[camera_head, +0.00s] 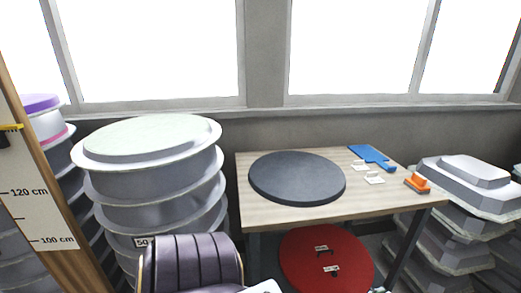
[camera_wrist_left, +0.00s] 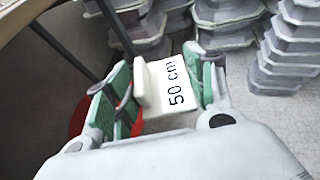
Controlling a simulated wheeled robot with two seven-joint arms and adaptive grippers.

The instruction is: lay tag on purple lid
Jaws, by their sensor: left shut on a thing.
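The purple lid (camera_head: 40,102) tops a stack at the far left of the head view, partly cut by a wooden post. In the left wrist view my left gripper (camera_wrist_left: 165,78) is shut on a white tag (camera_wrist_left: 178,84) reading "50 cm", between green-padded fingers. It holds the tag in the air, apart from the lid. In the head view the held tag and the fingers cannot be made out clearly at the bottom edge. My right gripper is not in view.
A large stack of round moulds (camera_head: 148,153) stands left of the wooden table (camera_head: 250,212). The table bears a dark disc (camera_head: 296,178), a blue tool (camera_head: 372,157), small white pieces and an orange block (camera_head: 417,182). A red disc (camera_head: 300,268) is below. Angular moulds (camera_head: 470,175) stand right.

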